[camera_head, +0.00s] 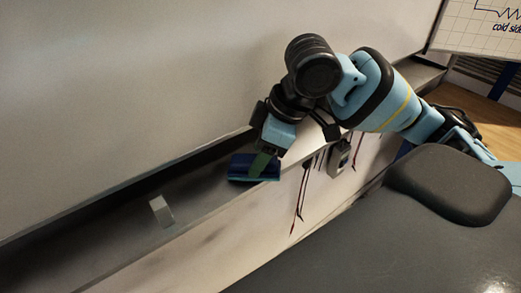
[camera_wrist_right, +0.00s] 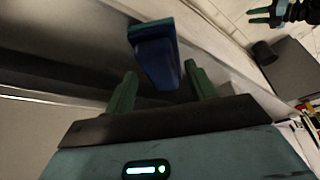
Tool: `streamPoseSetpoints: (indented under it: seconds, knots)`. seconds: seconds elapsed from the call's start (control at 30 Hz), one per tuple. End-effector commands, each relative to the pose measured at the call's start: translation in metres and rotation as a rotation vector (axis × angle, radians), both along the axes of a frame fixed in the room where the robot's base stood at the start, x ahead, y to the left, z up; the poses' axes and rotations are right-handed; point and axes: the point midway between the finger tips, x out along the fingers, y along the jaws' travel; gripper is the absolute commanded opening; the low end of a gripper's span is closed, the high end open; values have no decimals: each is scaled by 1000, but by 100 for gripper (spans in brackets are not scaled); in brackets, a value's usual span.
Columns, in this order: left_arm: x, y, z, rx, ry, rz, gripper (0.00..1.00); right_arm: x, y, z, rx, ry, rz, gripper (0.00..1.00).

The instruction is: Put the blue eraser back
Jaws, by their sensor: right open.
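The blue eraser (camera_head: 241,171) is at the grey ledge under the large pale board, by the ledge's front edge. My right gripper (camera_head: 264,160) is over it, with a green finger in front of the eraser. In the right wrist view the eraser (camera_wrist_right: 156,56), dark blue with a teal layer, lies ahead of the two green fingers. The right gripper (camera_wrist_right: 161,88) is open, its fingers apart on either side of the eraser's near end. Contact cannot be told. My left gripper (camera_wrist_right: 262,15) shows small at the top right of the wrist view; its opening is unclear.
A small pale block (camera_head: 161,210) stands on the ledge (camera_head: 110,237) to the left. Red and black leads (camera_head: 302,190) and a grey meter (camera_head: 340,156) hang below the ledge at the right. A gridded board (camera_head: 485,28) is at the top right.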

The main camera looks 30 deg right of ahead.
Motion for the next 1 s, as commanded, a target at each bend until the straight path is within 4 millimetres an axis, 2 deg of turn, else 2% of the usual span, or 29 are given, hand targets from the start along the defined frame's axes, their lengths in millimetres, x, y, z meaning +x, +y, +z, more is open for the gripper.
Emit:
streamPoseSetpoints:
  seconds: [0.17, 0.5, 0.7, 1.0]
  knots:
    - [0, 0, 0, 0, 0, 0, 36, -2, -4, 13, 1, -5, -2, 56]
    - [1, 0, 0, -1, -3, 0, 36, -18, -23, 73, 1, -7, -2, 56]
    - [2, 0, 1, -1, -4, 0, 36, -26, -31, 100, 1, -4, -2, 56]
    - [2, 0, 1, -1, -4, 0, 36, -30, -35, 112, 1, 0, -1, 56]
